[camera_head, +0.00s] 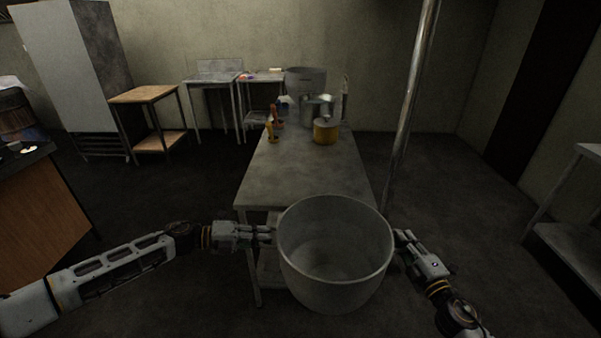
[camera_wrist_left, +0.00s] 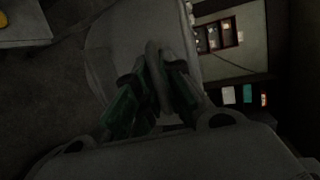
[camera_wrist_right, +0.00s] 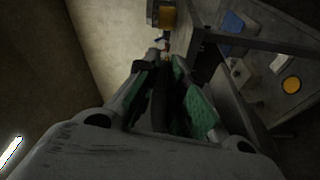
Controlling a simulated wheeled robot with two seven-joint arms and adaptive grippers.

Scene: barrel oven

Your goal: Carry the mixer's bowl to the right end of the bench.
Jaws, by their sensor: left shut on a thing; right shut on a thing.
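The mixer's bowl (camera_head: 336,290) is a large, deep grey metal bowl. It is upright and looks empty, held between my two grippers in front of the near end of the bench (camera_head: 305,180). My left gripper (camera_head: 270,234) is shut on the bowl's left side. In the left wrist view its fingers (camera_wrist_left: 155,85) close on a thin grey part of the bowl. My right gripper (camera_head: 398,238) is shut on the bowl's right side. In the right wrist view its fingers (camera_wrist_right: 165,95) are close together around a dark part. The bowl hides part of the bench's near legs.
On the bench's far half stand a yellow pot (camera_head: 326,131), orange-handled items (camera_head: 271,131) and metal pots (camera_head: 318,108). The bench's near half is clear. A vertical metal pole (camera_head: 409,110) stands right of the bench. A wooden-topped table (camera_head: 147,94) is at the back left.

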